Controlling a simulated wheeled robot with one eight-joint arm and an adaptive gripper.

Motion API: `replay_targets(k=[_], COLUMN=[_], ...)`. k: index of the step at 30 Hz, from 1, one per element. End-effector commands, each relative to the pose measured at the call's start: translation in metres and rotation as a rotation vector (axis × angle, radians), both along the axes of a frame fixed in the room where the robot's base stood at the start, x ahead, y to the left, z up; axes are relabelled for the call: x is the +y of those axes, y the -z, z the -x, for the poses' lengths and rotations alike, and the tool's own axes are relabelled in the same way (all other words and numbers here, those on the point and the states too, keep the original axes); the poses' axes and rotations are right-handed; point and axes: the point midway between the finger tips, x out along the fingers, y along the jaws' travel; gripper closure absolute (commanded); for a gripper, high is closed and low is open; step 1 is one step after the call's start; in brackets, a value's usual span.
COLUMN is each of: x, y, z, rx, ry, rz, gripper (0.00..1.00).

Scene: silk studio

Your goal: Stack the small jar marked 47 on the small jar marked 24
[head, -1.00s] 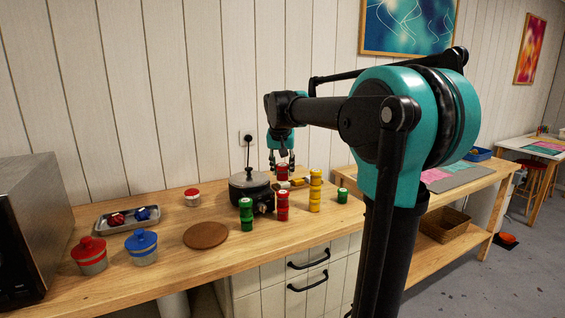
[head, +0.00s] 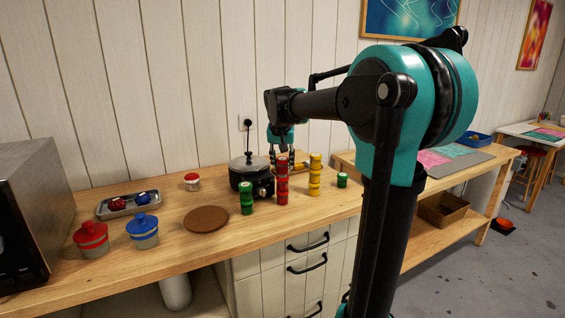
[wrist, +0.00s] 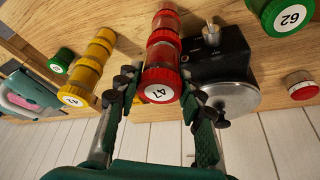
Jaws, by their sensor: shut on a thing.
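The red jar marked 47 (wrist: 157,88) is between the fingers of my gripper (wrist: 158,82) in the wrist view, its numbered lid facing the camera. In the head view the gripper (head: 283,154) is shut around this jar (head: 282,161) from above. The jar is in line with the red stack (head: 282,189) beneath it and appears to meet its top; whether it rests there I cannot tell. In the wrist view red jars (wrist: 163,37) show just beyond jar 47. The number 24 is hidden, as jar 47 covers the stack's top.
A yellow stack (head: 315,176) and a single green jar (head: 342,180) stand right. A round brown board (head: 206,219) lies left on the counter.

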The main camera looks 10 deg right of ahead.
Motion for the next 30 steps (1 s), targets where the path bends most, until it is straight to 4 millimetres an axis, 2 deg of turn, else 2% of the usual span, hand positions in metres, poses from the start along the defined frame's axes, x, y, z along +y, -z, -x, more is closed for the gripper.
replay_targets(k=[18,19,24,30], x=[0.0,0.0,0.0,0.0], y=[0.011,0.011,0.011,0.011], z=[0.0,0.0,0.0,0.0], rx=[0.0,0.0,0.0,0.0], ry=[0.0,0.0,0.0,0.0], rz=[0.0,0.0,0.0,0.0], gripper=[0.92,0.6,0.39,0.38])
